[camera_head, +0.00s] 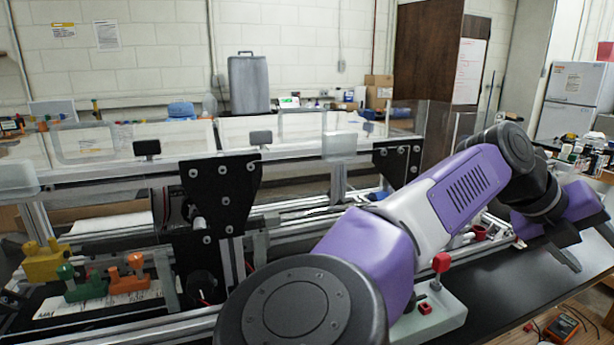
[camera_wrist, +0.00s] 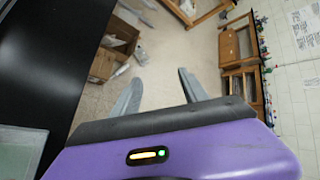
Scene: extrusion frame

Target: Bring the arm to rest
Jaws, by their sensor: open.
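My purple and grey arm stretches across the right half of the head view, over the black bench top. My gripper (camera_head: 566,240) is at the right edge of that view, beyond the bench's machine frame. In the wrist view my gripper (camera_wrist: 158,88) has its two grey fingers spread wide apart. Nothing is between the fingers, only floor further off.
The aluminium extrusion frame (camera_head: 225,195) with black plates fills the left and middle. A grey box with a red joystick (camera_head: 441,263) sits beside my arm. Orange, green and yellow parts (camera_head: 128,276) lie at left. An orange meter (camera_head: 562,328) is at lower right.

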